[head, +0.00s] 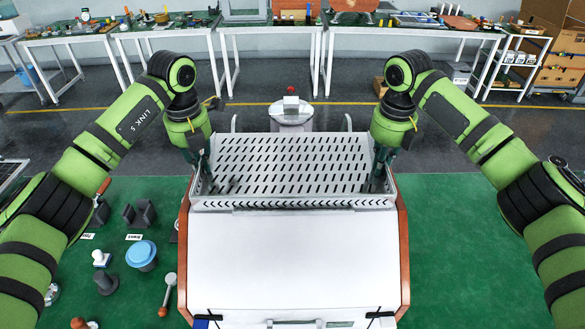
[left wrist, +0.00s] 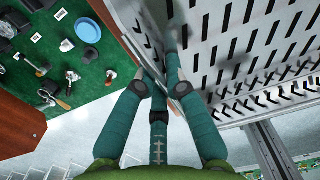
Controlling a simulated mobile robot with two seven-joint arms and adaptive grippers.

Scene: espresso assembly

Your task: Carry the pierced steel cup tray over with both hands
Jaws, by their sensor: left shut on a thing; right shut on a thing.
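The pierced steel cup tray (head: 290,163) is in the middle of the head view, at the far end of the white-topped machine body (head: 295,255). I cannot tell whether it rests there or hangs just above. My left gripper (head: 203,180) is shut on the tray's left side wall. In the left wrist view, the fingers (left wrist: 172,88) close around the edge of the slotted tray (left wrist: 235,50). My right gripper (head: 378,180) is shut on the tray's right side. Its fingertips are partly hidden against the tray.
A green mat (head: 120,215) on the left holds a blue-lidded tub (head: 142,255), a portafilter-like tool (head: 168,292) and dark blocks (head: 140,213). The mat right of the machine is clear. A grey round stand (head: 291,116) is behind the tray; white workbenches (head: 270,30) line the back.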

